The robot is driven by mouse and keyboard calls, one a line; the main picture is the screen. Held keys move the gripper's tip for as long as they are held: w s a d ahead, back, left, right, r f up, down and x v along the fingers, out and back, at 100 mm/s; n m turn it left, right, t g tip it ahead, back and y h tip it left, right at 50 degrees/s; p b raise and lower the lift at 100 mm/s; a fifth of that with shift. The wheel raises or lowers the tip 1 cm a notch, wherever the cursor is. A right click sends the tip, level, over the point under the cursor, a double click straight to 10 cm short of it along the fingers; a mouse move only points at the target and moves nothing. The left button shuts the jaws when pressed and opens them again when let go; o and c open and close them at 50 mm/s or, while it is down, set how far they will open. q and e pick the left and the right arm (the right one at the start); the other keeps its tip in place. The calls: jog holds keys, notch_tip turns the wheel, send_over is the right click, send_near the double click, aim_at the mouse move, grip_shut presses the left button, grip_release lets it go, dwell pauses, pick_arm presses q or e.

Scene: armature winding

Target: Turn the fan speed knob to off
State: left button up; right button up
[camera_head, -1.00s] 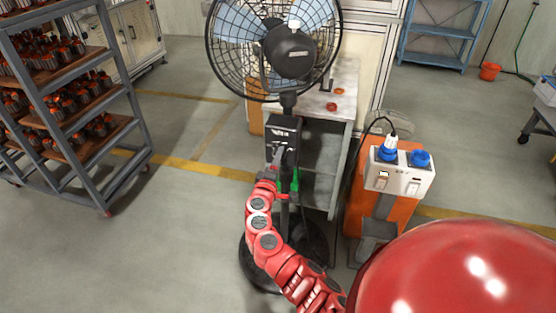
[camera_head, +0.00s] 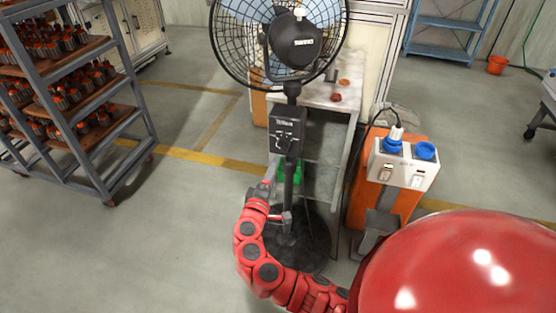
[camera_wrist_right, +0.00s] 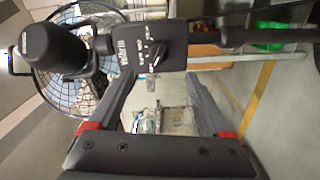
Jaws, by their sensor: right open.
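The black pedestal fan (camera_head: 293,40) stands ahead of me, with its dark control box (camera_head: 286,125) on the pole below the head. In the right wrist view, the box face (camera_wrist_right: 153,44) carries white markings and the fan speed knob (camera_wrist_right: 154,56), which looks like a dark dial with a pale pointer. The view is turned sideways and the exact setting is too small to read. My right gripper (camera_head: 270,168) is just below and left of the box in the head view, apart from the knob. Its fingers are spread and empty. My left gripper is not in view.
A rack (camera_head: 78,100) with several wound parts stands at the left. An orange stand with a white socket box (camera_head: 403,165) is right of the fan. A workbench (camera_head: 340,97) stands behind the fan pole. The floor between rack and fan is clear.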

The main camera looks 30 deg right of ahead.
jog(key=v, duration=0.6)
jog(key=shift+s+a+b, duration=0.2)
jog(key=shift+a+b, duration=0.05)
jog(key=shift+b, duration=0.05)
